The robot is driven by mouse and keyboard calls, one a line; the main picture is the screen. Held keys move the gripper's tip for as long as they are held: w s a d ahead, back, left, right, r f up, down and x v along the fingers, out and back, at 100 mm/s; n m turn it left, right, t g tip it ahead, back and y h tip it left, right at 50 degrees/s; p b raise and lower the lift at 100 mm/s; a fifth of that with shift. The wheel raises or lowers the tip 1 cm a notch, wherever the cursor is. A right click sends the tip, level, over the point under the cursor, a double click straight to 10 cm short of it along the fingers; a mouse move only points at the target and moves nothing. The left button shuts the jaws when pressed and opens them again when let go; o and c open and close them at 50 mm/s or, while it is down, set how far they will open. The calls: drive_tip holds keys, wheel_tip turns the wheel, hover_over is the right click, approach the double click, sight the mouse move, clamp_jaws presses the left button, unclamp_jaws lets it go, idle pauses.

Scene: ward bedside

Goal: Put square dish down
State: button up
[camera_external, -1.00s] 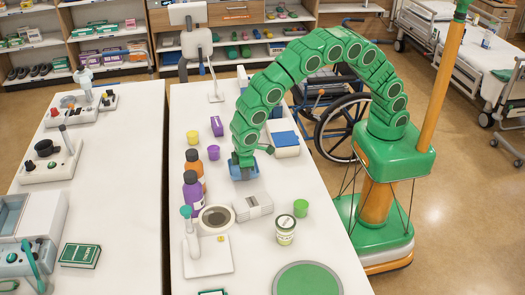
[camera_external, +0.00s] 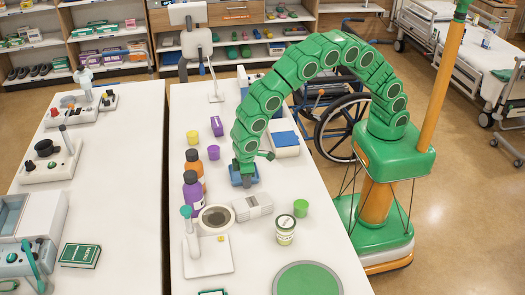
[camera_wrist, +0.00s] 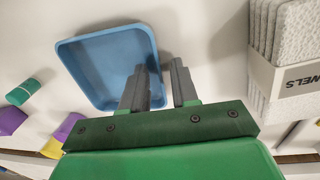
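The square dish is a shallow blue tray with rounded corners, in the wrist view (camera_wrist: 100,60) and in the external view (camera_external: 237,180). My gripper (camera_wrist: 166,68) is at its right wall, one finger inside and one outside, and looks closed on that wall. In the external view my gripper (camera_external: 244,170) points down over the white table (camera_external: 285,235) and hides part of the dish. I cannot tell whether the dish's underside touches the table.
A towel pack (camera_external: 252,207) lies just in front of the dish. Purple (camera_external: 192,192) and orange (camera_external: 195,165) bottles stand close on its left. A blue-topped box (camera_external: 285,140) is behind.

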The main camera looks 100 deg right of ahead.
wheel_tip(320, 180, up, 11)
drive_tip(key=a, duration=0.1)
drive_tip(key=s+d+r, duration=0.7)
drive_tip(key=s+r, duration=0.1)
drive_tip(key=s+d+r, duration=0.2)
drive_tip(key=s+d, duration=0.1)
drive_tip(key=s, duration=0.5)
drive_tip(key=s+d+r+g, duration=0.1)
drive_tip(key=s+d+r, duration=0.15)
drive_tip(key=s, duration=0.65)
drive_tip(key=s+d+r, duration=0.2)
drive_tip(key=s+d, duration=0.2)
drive_tip(key=s, duration=0.4)
drive_tip(key=s+d+f+y, duration=0.1)
drive_tip(key=s, duration=1.3)
drive_tip(key=shift+d+f+g, duration=0.3)
drive_tip(key=shift+f+g, duration=0.05)
drive_tip(key=shift+g, duration=0.05)
drive_tip(key=shift+o, duration=0.5)
